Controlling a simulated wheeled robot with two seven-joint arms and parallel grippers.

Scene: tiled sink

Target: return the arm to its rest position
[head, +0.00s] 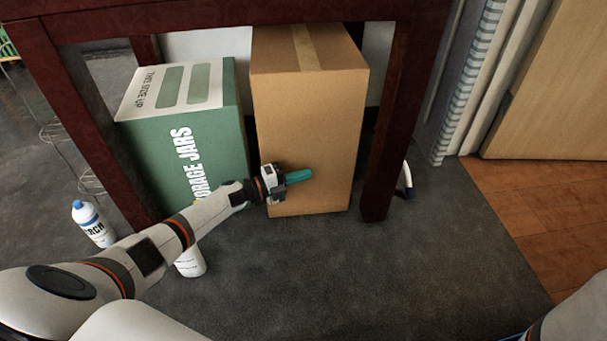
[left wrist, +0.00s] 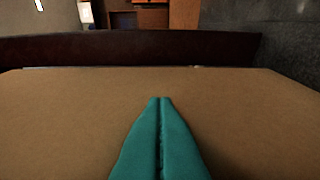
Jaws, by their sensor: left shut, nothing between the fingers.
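My left arm reaches in from the left in the head view. Its gripper (head: 310,173) has teal fingers and is in front of the tall brown cardboard box (head: 310,110). In the left wrist view the two teal fingers (left wrist: 161,100) lie together with nothing between them, and the brown box (left wrist: 60,120) fills the lower part of the view behind them. I cannot tell whether the fingertips touch the box. A part of my right arm shows at the lower right corner of the head view; its gripper is out of view.
A dark red wooden table (head: 387,120) stands over the brown box and a green storage jars box (head: 200,140). A white bottle with a blue cap (head: 93,224) and another white bottle (head: 190,262) stand on the left. The grey floor (head: 400,270) at the front right is clear.

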